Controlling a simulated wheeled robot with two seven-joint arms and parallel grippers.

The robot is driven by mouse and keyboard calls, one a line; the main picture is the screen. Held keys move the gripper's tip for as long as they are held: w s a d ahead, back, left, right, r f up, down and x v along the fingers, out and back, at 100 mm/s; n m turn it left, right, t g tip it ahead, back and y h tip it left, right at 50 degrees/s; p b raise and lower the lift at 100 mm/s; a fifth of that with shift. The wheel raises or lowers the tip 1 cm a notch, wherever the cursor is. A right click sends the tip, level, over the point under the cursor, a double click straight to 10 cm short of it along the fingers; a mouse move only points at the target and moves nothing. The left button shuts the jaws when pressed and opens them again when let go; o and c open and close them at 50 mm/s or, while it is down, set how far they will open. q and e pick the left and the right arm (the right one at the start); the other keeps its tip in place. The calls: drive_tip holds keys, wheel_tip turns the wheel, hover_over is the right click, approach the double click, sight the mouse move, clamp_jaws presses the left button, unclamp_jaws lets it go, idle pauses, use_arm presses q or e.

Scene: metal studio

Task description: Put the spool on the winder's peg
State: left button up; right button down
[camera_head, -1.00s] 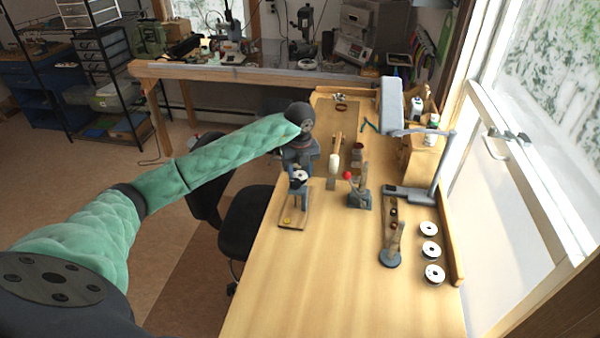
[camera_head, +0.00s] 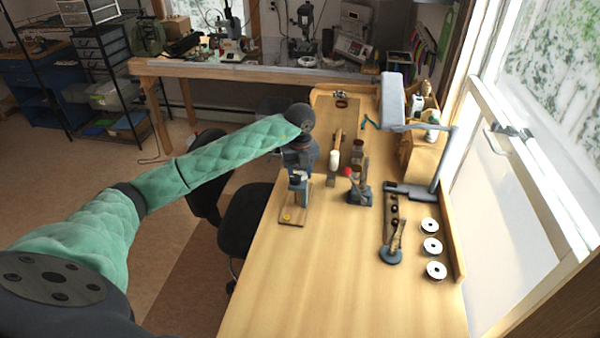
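My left gripper (camera_head: 299,172) points down over the winder at the left edge of the wooden bench. A white spool (camera_head: 299,178) shows small at its fingertips, partly covered by the gripper, and appears held between them. The winder has a wooden base (camera_head: 292,223) with a yellow spot and a blue-grey upright (camera_head: 297,196) just below the spool. The peg is hidden or too small to make out, so I cannot tell whether the spool touches it. My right gripper is not in view.
Three white spools (camera_head: 431,246) stand in a row at the bench's right side. A tool with a red knob (camera_head: 347,172), a grey round-based stand (camera_head: 391,256) and a lamp (camera_head: 391,101) stand nearby. The front of the bench (camera_head: 350,300) is clear. A black chair (camera_head: 245,217) is left of it.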

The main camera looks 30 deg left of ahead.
use_arm(q)
drive_tip(key=shift+f+b, duration=0.85)
drive_tip(key=shift+f, duration=0.35)
drive_tip(key=o, duration=1.1)
drive_tip(key=shift+c, duration=0.2)
drive_tip(key=shift+r, duration=0.1)
